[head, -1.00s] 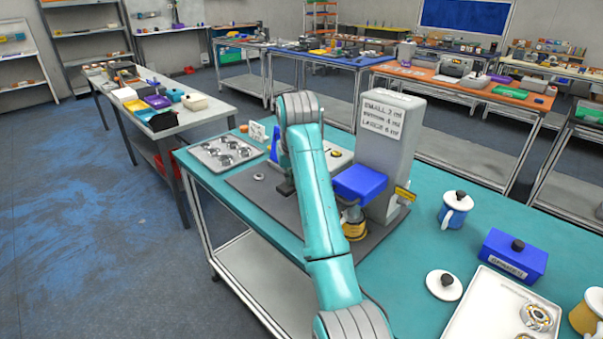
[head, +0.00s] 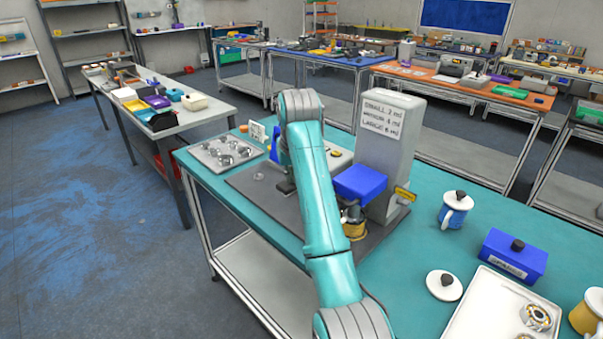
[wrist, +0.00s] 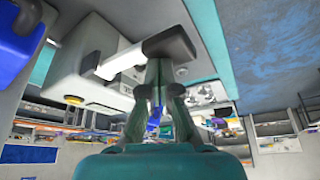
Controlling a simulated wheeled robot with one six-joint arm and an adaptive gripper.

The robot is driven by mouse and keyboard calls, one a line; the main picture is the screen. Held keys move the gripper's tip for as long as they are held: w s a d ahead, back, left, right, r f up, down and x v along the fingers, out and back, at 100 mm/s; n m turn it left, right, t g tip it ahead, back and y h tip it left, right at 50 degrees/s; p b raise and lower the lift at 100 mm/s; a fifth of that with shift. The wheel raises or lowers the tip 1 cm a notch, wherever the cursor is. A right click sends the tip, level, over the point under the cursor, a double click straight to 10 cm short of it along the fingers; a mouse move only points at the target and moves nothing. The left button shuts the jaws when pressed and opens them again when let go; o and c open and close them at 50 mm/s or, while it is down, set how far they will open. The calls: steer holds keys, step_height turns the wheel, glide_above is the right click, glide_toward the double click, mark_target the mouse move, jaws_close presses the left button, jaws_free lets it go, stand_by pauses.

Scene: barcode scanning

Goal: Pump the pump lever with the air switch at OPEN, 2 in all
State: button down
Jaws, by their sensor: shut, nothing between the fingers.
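A tall grey machine (head: 390,135) with a printed size label and a blue block (head: 360,182) on its front stands on the teal bench. In the wrist view, a bar with a white shaft and a thick dark end, which looks like the pump lever (wrist: 173,46), runs out from a grey body (wrist: 85,65). My gripper (wrist: 160,68) is shut and empty, its fingertips close by the dark end; I cannot tell whether they touch. In the head view my arm hides the gripper and lever. I cannot make out the air switch or its setting.
A yellow tag (head: 404,195) is on the machine's right side, too small to read. A gold-coloured cup (head: 355,229) is below the blue block. A metal tray (head: 222,152) is left; a blue-and-white mug (head: 454,210), blue box (head: 514,254) and white tray (head: 490,310) are right.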

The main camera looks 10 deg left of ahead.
steer(key=shift+r, duration=2.5)
steer(key=shift+f, duration=0.1)
steer(key=shift+f, duration=4.05)
steer(key=shift+r, duration=4.1)
